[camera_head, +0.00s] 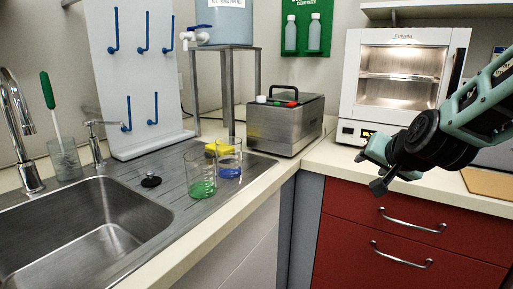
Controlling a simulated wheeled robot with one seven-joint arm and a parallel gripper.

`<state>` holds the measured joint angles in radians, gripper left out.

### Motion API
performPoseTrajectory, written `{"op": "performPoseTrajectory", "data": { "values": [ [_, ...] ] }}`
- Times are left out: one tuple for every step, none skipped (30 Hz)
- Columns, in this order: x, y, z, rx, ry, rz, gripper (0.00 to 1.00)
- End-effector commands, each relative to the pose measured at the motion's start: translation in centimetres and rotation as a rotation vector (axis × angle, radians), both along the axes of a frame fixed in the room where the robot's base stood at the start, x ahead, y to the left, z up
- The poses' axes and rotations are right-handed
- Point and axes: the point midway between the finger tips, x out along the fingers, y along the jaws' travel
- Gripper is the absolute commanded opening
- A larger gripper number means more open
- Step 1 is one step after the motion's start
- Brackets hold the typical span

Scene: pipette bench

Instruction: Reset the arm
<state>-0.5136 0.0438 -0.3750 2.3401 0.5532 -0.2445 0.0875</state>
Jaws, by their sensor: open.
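My gripper (376,170) is at the right of the head view, at the end of my arm, which reaches in from the right edge. Its green and dark fingers point left and down, with a gap between them. It is open and nothing shows between the fingers. It hangs in front of the right counter's front edge and the white oven, above the red drawers (408,236). Whether it touches the counter cannot be told.
A glass beaker with green liquid (202,177) and one with blue liquid (229,160) stand by the sink (60,228). A steel bath (285,124) stands in the corner. A white oven (400,82) stands behind my gripper. A pegboard (140,75) stands behind the sink.

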Motion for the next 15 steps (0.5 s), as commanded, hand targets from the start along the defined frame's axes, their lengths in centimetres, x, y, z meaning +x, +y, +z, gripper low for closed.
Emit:
{"op": "performPoseTrajectory", "data": {
  "values": [
    [-1.8, 3.1, -1.3, -0.007, 0.069, 0.106, 0.48],
    [-3.0, 4.8, -2.0, -0.014, 0.111, 0.169, 0.48],
    [-4.8, 6.9, -2.9, -0.027, 0.168, 0.254, 0.48],
    [-6.2, 8.4, -3.6, -0.04, 0.211, 0.318, 0.48],
    [-7.8, 9.8, -4.3, -0.058, 0.254, 0.382, 0.48],
    [-9.9, 11.4, -5.2, -0.083, 0.311, 0.466, 0.48],
    [-11.6, 12.4, -5.7, -0.104, 0.352, 0.525, 0.48],
    [-13.2, 13.3, -6.3, -0.127, 0.393, 0.583, 0.48],
    [-15.3, 14.2, -7.0, -0.158, 0.443, 0.654, 0.48],
    [-16.8, 14.7, -7.4, -0.182, 0.478, 0.703, 0.48],
    [-18.3, 15.1, -7.8, -0.208, 0.512, 0.75, 0.48],
    [-20.1, 15.4, -8.3, -0.243, 0.556, 0.807, 0.48],
    [-21.4, 15.6, -8.7, -0.268, 0.587, 0.847, 0.48],
    [-22.7, 15.6, -9.0, -0.297, 0.617, 0.887, 0.48],
    [-24.3, 15.6, -9.3, -0.333, 0.656, 0.936, 0.48]
  ]
}}
